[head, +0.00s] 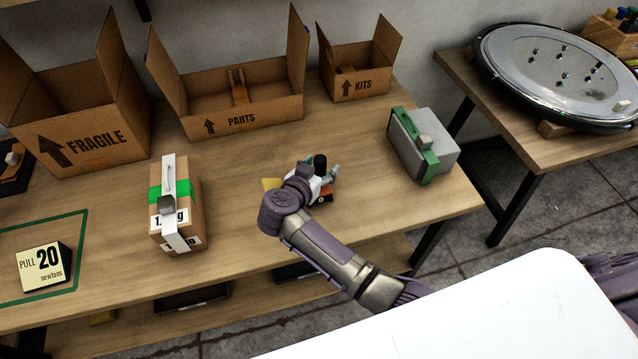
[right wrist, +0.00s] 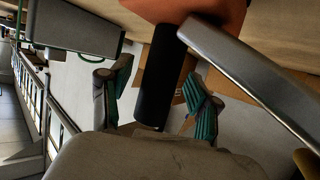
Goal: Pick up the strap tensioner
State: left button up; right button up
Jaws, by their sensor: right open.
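The strap tensioner (head: 325,196) is on the wooden bench, partly hidden behind my right gripper (head: 320,172) in the head view. It shows an orange body and a black grip. In the right wrist view, the tensioner's black grip (right wrist: 160,80) lies between the two teal-padded fingers of my right gripper (right wrist: 158,92). The fingers are open, with visible gaps on both sides of the grip. The orange body is at the top, and a long grey metal lever runs off to the right. My left gripper is not in view.
A strapped carton (head: 188,215) stands left of the gripper, and a grey-green case (head: 440,150) stands right. Open boxes marked FRAGILE (head: 120,120), PARTS (head: 275,112) and KITS (head: 375,85) line the back. A PULL 20 block (head: 40,268) sits front left. The bench between is mostly clear.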

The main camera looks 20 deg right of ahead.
jog(key=shift+s+r, duration=0.15)
jog(key=c, duration=0.3)
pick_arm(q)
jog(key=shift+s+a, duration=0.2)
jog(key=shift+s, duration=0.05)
pick_arm(e)
grip_shut()
jog(key=shift+r, duration=0.1)
